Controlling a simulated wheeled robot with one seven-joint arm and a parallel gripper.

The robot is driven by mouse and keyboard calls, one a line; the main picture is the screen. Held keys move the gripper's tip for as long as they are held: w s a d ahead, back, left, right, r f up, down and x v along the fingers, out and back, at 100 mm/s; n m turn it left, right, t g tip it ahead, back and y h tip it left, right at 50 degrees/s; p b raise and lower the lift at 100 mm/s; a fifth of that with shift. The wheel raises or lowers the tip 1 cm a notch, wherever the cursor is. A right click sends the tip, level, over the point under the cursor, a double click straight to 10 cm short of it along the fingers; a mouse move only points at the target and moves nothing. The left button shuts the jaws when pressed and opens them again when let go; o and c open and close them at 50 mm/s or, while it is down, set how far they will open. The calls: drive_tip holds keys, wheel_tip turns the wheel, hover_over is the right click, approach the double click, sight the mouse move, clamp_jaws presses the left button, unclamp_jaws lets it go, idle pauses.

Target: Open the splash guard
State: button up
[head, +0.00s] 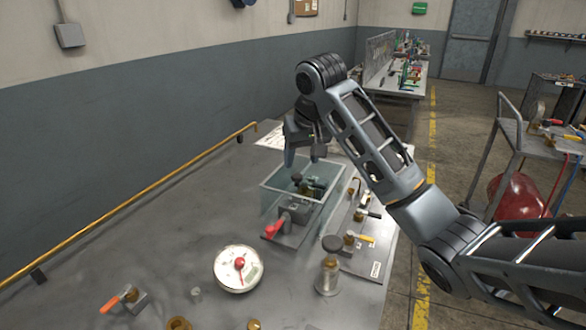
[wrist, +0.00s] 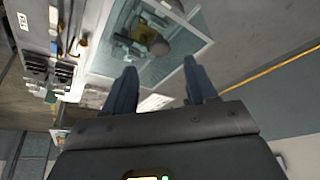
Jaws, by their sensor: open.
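The splash guard (head: 330,222) is a clear, box-like cover with pale edges on the metal bench. It stands around a small fixture with dark and brass parts, and a red-handled clamp (head: 275,228) sits at its near side. In the wrist view the guard (wrist: 196,58) shows beyond the fingers as a clear panel with a pale rim. My gripper (head: 305,160) is above the far part of the guard, pointing down. Its two fingers (wrist: 155,88) are apart with nothing between them. I cannot tell whether a fingertip touches the guard's edge.
A round dial gauge (head: 238,268), a capped glass jar (head: 329,270) and an orange-handled valve (head: 125,298) stand on the near bench. A yellow rail (head: 130,205) runs along the wall side. A cart (head: 550,140) stands at right.

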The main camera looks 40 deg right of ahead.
sight(297, 175)
drive_tip(key=shift+x, duration=3.15)
clamp_jaws()
